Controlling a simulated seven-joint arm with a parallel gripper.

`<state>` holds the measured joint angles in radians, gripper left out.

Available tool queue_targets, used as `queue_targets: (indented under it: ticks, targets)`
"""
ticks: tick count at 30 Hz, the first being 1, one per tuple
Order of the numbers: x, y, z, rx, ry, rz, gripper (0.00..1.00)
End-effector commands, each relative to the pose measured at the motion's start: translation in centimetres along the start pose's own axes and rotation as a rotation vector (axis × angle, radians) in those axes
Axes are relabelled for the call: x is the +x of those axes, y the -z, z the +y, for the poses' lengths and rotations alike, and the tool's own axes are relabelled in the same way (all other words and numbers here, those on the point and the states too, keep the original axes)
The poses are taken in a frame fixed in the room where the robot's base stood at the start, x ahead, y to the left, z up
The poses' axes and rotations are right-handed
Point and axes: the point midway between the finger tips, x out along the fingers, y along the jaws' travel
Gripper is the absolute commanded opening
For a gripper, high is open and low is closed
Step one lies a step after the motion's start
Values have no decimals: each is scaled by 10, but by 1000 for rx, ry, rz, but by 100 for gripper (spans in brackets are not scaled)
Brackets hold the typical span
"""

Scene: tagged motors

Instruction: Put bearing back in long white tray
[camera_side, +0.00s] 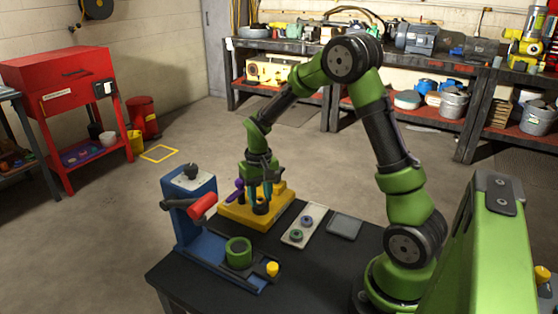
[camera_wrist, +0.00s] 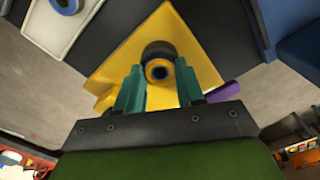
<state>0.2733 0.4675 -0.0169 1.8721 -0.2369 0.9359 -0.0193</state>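The long white tray (camera_side: 314,215) lies on the dark table, with a blue-purple ring (camera_side: 306,221) and a green ring (camera_side: 296,236) in it. Its corner and a blue ring (camera_wrist: 65,5) show at the top left of the wrist view. A black round part (camera_wrist: 158,50) stands on the yellow fixture (camera_wrist: 115,70), with an orange-yellow ring (camera_wrist: 158,70) on its face; I cannot tell whether this ring is the bearing. My gripper (camera_side: 261,203) is low over the yellow fixture (camera_side: 238,213). Its teal fingers (camera_wrist: 157,68) are apart, either side of the black part, with no clear contact.
A blue press (camera_side: 187,225) with a red handle stands left of the fixture. A green cup-like part (camera_side: 238,252) and a yellow knob (camera_side: 272,269) are on its base. A grey plate (camera_side: 344,227) lies right of the white tray. A purple handle (camera_wrist: 224,92) lies beside the fixture.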

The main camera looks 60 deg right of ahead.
Motion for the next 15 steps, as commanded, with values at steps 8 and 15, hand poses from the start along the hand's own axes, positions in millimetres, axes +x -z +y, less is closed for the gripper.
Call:
queue_targets:
  ticks: [8, 15]
  targets:
    - [-3, 0, 0, 0, 0, 2, 11]
    - [-12, 1, 0, -1, 0, 3, 11]
